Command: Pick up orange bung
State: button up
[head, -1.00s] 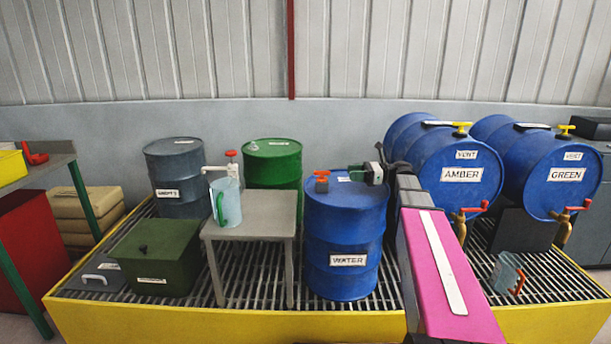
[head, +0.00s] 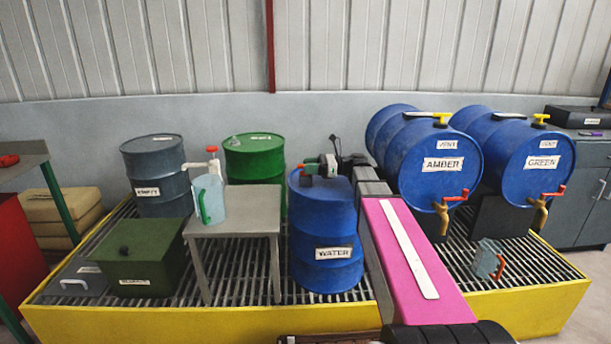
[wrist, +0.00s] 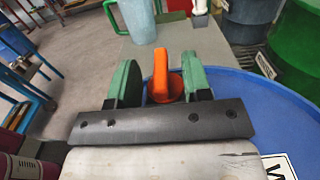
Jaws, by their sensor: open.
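The orange bung (wrist: 162,84) stands upright on the blue top of the WATER drum (head: 320,225), near its rim. In the wrist view it sits between the two green fingers of my gripper (wrist: 158,78), with a gap showing on each side. In the head view my gripper (head: 313,166) is over the drum top, and only a small orange-red part of the bung (head: 304,170) shows beside the fingers. My gripper is open. The bung's lower part is partly hidden by my gripper's dark palm edge.
A grey table (head: 236,213) with a pale jug (head: 209,200) stands left of the drum. A green drum (head: 255,160) and a grey drum (head: 157,175) stand behind. AMBER (head: 425,150) and GREEN (head: 518,150) drums lie at right. All are on a yellow-edged grating (head: 200,325).

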jog(key=shift+a, duration=0.75)
grip_shut()
jog(key=shift+r, duration=0.15)
